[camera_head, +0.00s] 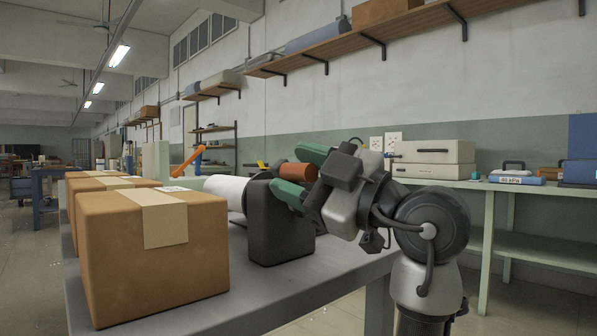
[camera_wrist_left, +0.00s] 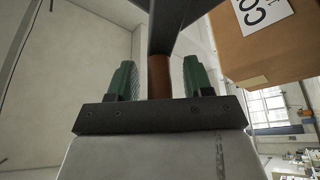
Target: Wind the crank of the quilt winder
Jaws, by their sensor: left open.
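The quilt winder has a dark upright housing (camera_head: 279,228) on the grey table, with a white roll (camera_head: 224,188) behind it. Its crank handle is a brown cylinder (camera_head: 293,169) above the housing. My left gripper (camera_head: 301,174) has green fingers, one above and one below the handle. In the left wrist view the handle (camera_wrist_left: 160,76) stands between the two open fingers, with a visible gap on each side. A dark crank arm (camera_wrist_left: 165,22) crosses beyond it. The handle's far end is hidden. My right gripper is not in view.
Cardboard boxes (camera_head: 155,255) stand along the left side of the grey table (camera_head: 270,290). An orange lever-like part (camera_head: 188,162) rises behind the roll. A side bench (camera_head: 520,187) along the wall holds drawers and cases. The front table strip is clear.

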